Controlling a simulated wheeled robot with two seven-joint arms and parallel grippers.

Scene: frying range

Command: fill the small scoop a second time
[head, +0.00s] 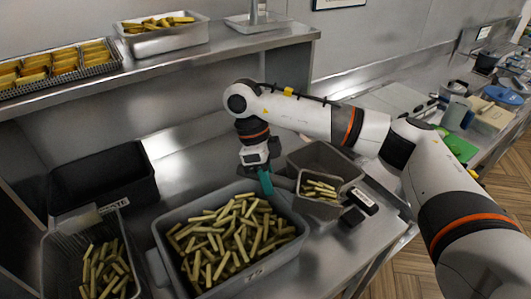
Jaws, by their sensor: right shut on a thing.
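My right gripper (265,181) reaches down from the right arm, just above the right rear rim of a large grey tub (168,247) full of cut fries (235,240). It is shut on what looks like the dark handle of a small grey scoop (320,209), to the right of the fingers. Several fries (322,190) lie in the scoop. The scoop is in front of, or over, a grey bin (313,152); I cannot tell whether they touch. The grip itself is partly hidden. My left gripper is out of view.
A wire basket with fries (105,270) and a black waste bin (100,180) stand at left. A dark labelled object (362,200) lies right of the scoop. An upper shelf (190,55) holds trays of fried pieces. The right counter carries several kitchen items.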

